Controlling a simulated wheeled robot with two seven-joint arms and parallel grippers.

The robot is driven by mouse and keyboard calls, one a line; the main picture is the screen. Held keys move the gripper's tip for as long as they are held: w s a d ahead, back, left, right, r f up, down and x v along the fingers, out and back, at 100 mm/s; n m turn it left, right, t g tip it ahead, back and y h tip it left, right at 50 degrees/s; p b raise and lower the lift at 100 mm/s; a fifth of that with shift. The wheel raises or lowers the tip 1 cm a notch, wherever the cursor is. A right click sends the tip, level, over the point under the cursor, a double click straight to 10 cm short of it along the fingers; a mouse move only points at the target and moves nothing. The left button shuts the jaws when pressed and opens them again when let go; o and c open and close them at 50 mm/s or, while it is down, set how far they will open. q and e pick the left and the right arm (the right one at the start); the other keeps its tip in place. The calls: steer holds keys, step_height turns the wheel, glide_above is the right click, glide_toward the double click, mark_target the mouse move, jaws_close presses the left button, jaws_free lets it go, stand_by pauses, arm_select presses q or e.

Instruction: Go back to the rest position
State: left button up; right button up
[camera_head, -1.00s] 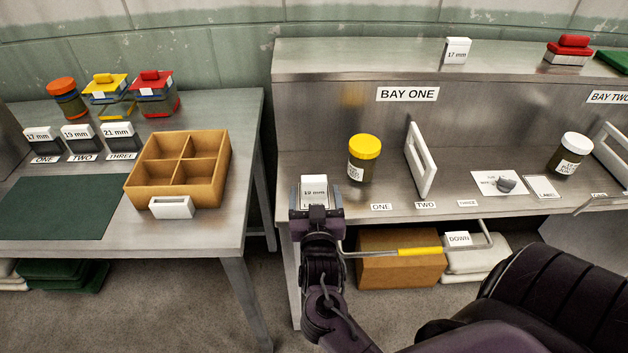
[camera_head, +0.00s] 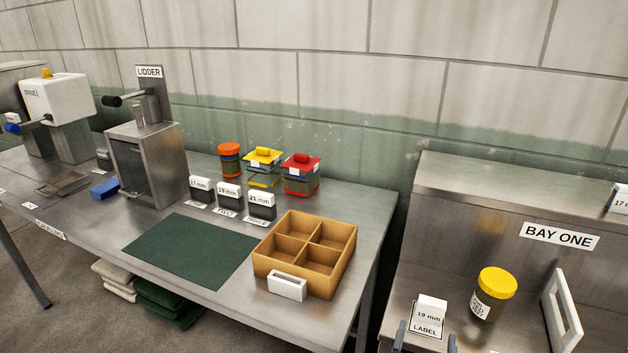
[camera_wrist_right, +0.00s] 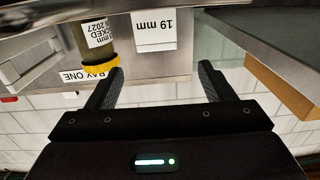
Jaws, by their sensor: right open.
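My right gripper (camera_head: 426,341) shows only as two fingertips at the bottom edge of the head view. In the right wrist view the gripper (camera_wrist_right: 160,85) is open, with nothing between its fingers. The white 19 mm block (camera_head: 432,309) stands on the LABEL card at bay one, just beyond the fingertips. It also shows upside down in the right wrist view (camera_wrist_right: 154,30), ahead of the fingers and apart from them. My left gripper is in neither view.
A yellow-lidded jar (camera_head: 492,295) and a white upright frame (camera_head: 561,312) stand right of the block on the bay one shelf (camera_head: 405,290). The left table holds a wooden divided box (camera_head: 335,270), a green mat (camera_head: 190,250) and the lidder (camera_head: 150,165). A gap separates table and shelf.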

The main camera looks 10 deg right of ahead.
steer(key=a+f+n+g+y, duration=0.4)
steer(key=a+y, duration=0.2)
steer(key=y, duration=0.2)
steer(key=s+a+f+n+g+y, duration=0.15)
steer(key=s+n+g, duration=0.25)
steer(key=s+g, duration=0.6)
steer(key=s+f, duration=0.2)
steer(key=f, duration=1.3)
steer(key=s+f, duration=0.3)
steer(key=f, duration=1.1)
steer(key=s+d+f, duration=0.3)
steer(key=s+f, duration=1.5)
steer(key=s, duration=0.1)
steer(key=shift+s+f+n+h, duration=0.15)
steer(key=shift+f+n+h, duration=0.15)
steer(key=shift+h, duration=0.05)
